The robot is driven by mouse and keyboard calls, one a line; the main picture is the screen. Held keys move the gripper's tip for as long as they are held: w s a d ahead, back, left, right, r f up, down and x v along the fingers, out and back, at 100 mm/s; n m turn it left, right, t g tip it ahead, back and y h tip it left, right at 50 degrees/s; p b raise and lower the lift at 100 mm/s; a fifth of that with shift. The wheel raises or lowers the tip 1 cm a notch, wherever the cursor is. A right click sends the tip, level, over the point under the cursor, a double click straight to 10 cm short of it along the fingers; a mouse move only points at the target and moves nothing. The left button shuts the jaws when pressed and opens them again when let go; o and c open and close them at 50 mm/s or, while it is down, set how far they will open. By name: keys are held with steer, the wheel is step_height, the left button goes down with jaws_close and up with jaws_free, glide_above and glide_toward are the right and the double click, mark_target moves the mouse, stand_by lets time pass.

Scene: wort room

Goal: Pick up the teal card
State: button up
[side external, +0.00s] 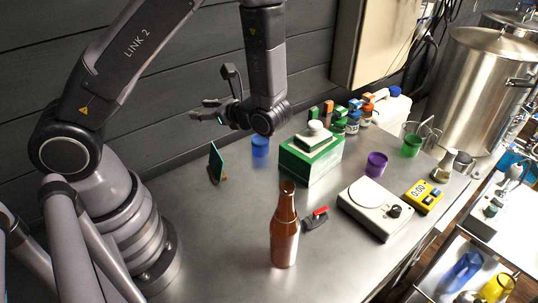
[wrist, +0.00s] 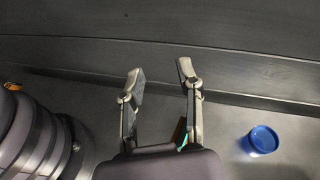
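The teal card (side external: 215,160) stands upright, slightly tilted, in a small brown stand (side external: 219,179) on the steel bench, left of the blue cup. In the wrist view only a sliver of the teal card (wrist: 183,143) shows, beside the right finger's base and mostly hidden by my gripper's body. My gripper (side external: 203,112) is above the bench, higher than the card and apart from it, pointing left toward the wall. In the wrist view my gripper (wrist: 160,71) has its two fingers spread, with nothing between them.
A blue cup (side external: 260,148) stands right of the card. A green box (side external: 311,158) with a white item on top, a brown bottle (side external: 285,232), a purple cup (side external: 376,164) and a white scale (side external: 374,206) stand farther right. The dark panelled wall is close behind. The front left bench is clear.

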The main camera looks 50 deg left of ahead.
mark_target(216, 155)
steer(key=f+m+t+y, duration=0.1)
steer(key=f+m+t, duration=0.1)
steer(key=f+m, duration=0.1)
steer(key=w+f+m+t+y, duration=0.1)
steer(key=f+m+t, duration=0.1)
steer(key=f+m, duration=0.1)
steer(key=w+f+m+t+y, duration=0.1)
steer(key=f+m+t, duration=0.1)
steer(key=f, duration=0.3)
steer(key=shift+w+d+m+t, duration=0.15)
steer(key=shift+w+m+t, duration=0.2)
steer(key=shift+m, duration=0.45)
steer(key=shift+m+t, duration=0.3)
steer(key=shift+t, duration=0.05)
step_height(216, 155, down, 7)
steer(key=shift+s+f, duration=0.1)
steer(key=x, duration=0.5)
steer(key=shift+f, duration=0.15)
steer(key=shift+c, duration=0.2)
jaws_close()
